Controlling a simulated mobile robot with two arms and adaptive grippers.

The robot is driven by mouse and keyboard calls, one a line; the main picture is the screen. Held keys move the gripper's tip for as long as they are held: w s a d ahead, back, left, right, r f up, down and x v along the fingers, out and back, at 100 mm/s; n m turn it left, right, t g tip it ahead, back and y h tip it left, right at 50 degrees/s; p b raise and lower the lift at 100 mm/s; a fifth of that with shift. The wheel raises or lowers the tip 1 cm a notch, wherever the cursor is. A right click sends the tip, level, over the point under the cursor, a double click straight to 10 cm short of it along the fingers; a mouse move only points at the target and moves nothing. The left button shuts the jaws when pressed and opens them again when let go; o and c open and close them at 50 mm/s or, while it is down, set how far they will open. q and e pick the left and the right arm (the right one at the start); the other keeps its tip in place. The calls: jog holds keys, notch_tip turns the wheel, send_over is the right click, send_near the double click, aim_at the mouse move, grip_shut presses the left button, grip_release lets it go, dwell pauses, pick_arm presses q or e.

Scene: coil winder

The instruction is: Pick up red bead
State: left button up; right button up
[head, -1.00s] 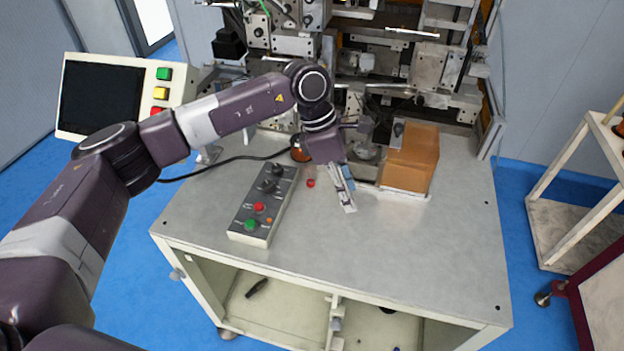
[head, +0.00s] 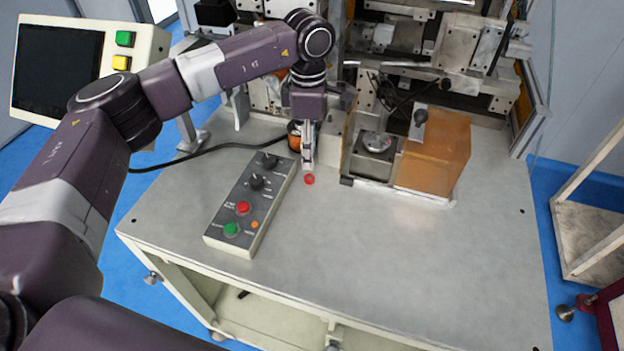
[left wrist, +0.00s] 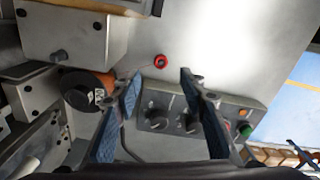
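The red bead (head: 309,179) lies on the grey tabletop (head: 390,260), just right of the control box in the head view. In the left wrist view the small round red bead (left wrist: 161,61) lies beyond the fingertips, roughly between their lines. My left gripper (head: 308,165) points down just behind the bead in the head view. In the left wrist view its two fingers (left wrist: 160,78) are spread apart with nothing between the tips. It is open and empty. Whether the tips touch the table cannot be told. My right gripper is in neither view.
A control box (head: 250,204) with knobs and buttons stands left of the bead. An orange-brown spool (head: 294,136) stands behind the gripper, also in the left wrist view (left wrist: 88,90). An orange block (head: 435,152) and machine fixture (head: 375,160) stand right. The front right tabletop is clear.

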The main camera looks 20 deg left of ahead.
aim_at(310, 177)
pick_arm(q)
jog(key=shift+w+f, duration=0.15)
jog(key=shift+f, duration=0.35)
jog(key=shift+f+p, duration=0.4)
jog(key=shift+p, duration=0.05)
jog(key=shift+s+d+f+p, duration=0.1)
jog(key=shift+s+f+p, duration=0.25)
jog(key=shift+f+p, duration=0.25)
notch_tip(310, 177, down, 4)
jog(key=shift+w+r+p, duration=0.1)
jog(key=shift+r+p, duration=0.1)
jog(key=shift+p, duration=0.8)
jog(key=shift+w+f, duration=0.1)
jog(key=shift+f, duration=0.45)
jog(key=shift+c, duration=1.3)
jog(key=c, duration=0.5)
